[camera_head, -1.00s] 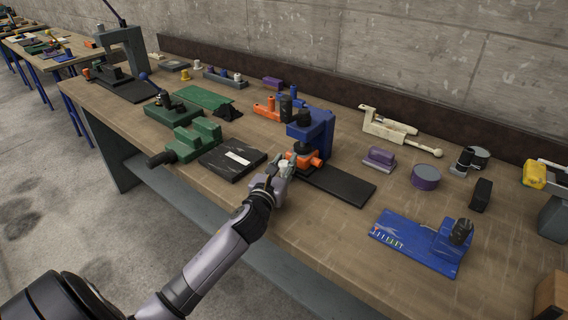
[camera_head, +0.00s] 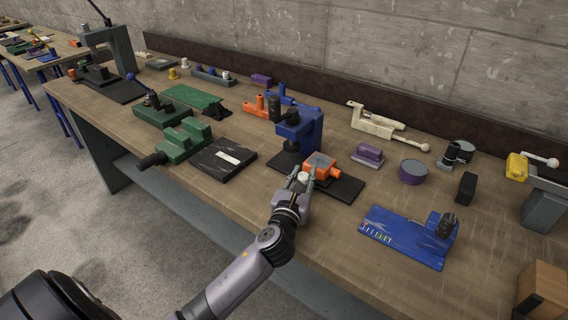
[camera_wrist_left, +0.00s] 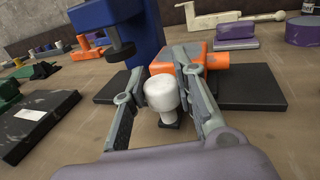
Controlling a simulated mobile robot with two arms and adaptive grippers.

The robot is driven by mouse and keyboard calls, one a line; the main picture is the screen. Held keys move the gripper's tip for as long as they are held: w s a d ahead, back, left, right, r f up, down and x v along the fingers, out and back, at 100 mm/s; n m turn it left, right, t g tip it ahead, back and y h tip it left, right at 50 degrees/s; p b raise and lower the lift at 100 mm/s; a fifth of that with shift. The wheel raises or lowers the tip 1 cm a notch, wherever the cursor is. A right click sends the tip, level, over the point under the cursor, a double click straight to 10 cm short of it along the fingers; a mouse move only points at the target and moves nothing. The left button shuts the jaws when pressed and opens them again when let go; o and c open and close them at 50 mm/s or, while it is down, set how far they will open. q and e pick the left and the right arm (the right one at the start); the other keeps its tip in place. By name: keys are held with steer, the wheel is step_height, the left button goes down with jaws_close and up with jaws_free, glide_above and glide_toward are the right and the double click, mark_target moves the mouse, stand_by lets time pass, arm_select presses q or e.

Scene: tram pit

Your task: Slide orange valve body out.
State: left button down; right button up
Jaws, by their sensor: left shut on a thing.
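The orange valve body (camera_head: 322,166) sits over the right part of the black base plate (camera_head: 345,188), clear of the blue press (camera_head: 308,130) on its right side. It has a grey top and a pale round knob (camera_wrist_left: 161,92) facing my left gripper. My left gripper (camera_head: 300,183) is shut on the valve body by this knob, with one finger on each side of it. In the left wrist view the valve body (camera_wrist_left: 216,60) shows behind the fingers (camera_wrist_left: 160,100). The press head (camera_wrist_left: 117,49) hangs to its left. My right gripper is not in view.
A black slab with a white label (camera_head: 222,160) and a green vise-like piece (camera_head: 178,143) lie to the left. A blue fixture (camera_head: 410,235), a purple cylinder (camera_head: 412,172) and a purple block (camera_head: 368,154) stand to the right. The bench front is mostly clear.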

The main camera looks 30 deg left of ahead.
arm_select(q)
steer(key=d, duration=0.6)
steer(key=shift+s+p, duration=0.25)
steer(key=shift+p, duration=0.05)
steer(key=c, duration=1.3)
jaws_free()
steer(key=shift+d, duration=0.1)
steer(key=v, duration=1.2)
